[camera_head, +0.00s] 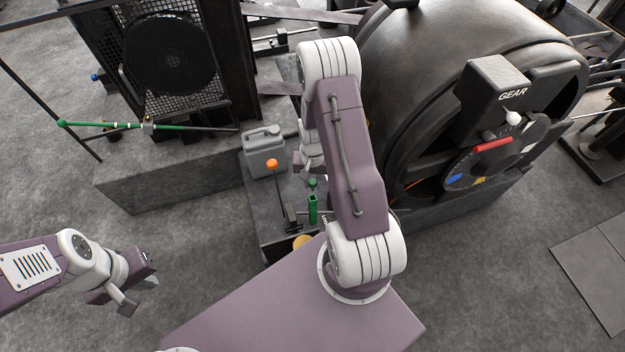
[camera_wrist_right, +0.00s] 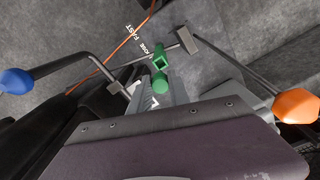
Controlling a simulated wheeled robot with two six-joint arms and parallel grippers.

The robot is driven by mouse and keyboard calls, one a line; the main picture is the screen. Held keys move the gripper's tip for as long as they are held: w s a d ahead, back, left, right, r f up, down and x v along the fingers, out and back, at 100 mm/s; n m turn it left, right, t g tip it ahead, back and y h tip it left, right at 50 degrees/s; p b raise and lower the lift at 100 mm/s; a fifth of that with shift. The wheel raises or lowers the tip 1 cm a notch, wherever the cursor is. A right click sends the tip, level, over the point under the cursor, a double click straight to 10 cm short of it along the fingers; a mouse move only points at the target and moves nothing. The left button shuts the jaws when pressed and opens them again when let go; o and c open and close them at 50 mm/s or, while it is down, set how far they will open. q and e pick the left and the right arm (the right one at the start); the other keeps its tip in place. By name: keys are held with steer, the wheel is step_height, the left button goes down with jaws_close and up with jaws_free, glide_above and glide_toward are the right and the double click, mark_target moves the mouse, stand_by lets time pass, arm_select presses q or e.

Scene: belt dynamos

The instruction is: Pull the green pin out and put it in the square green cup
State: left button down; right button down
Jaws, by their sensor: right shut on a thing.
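The green pin (camera_wrist_right: 161,101) shows a rounded green end at the grey fingertips of my right gripper (camera_wrist_right: 158,96) in the right wrist view. In the head view its green end (camera_head: 313,183) shows just below that gripper, which my arm partly hides. My right gripper is shut on the pin. The square green cup (camera_head: 312,209) stands upright just below the pin in the head view; its square opening (camera_wrist_right: 159,63) shows in the wrist view. I cannot tell whether the pin's tip is inside the cup. My left gripper (camera_head: 133,293) is open and empty, far to the left.
An orange-knobbed lever (camera_head: 272,164) stands close left of the cup, beside a grey can (camera_head: 264,150). A blue-knobbed lever (camera_wrist_right: 15,81) shows in the wrist view. A large dark drum with a GEAR box (camera_head: 492,85) fills the right. A green rod (camera_head: 100,125) lies at left.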

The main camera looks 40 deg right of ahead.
mark_target(313, 188)
step_height(313, 188, down, 4)
steer(key=b, duration=0.2)
steer(key=shift+f+b, duration=0.25)
steer(key=shift+b, duration=0.05)
steer(key=shift+r+p, duration=0.1)
steer(key=shift+p, duration=0.45)
stand_by(1.0)
steer(key=shift+f+b, duration=1.45)
steer(key=shift+f, duration=0.65)
steer(key=c, duration=1.1)
jaws_free()
steer(key=shift+c, duration=0.2)
steer(key=shift+r, duration=0.1)
step_height(313, 188, up, 8)
steer(key=p, duration=0.2)
steer(key=shift+p, duration=0.3)
steer(key=shift+r, duration=0.5)
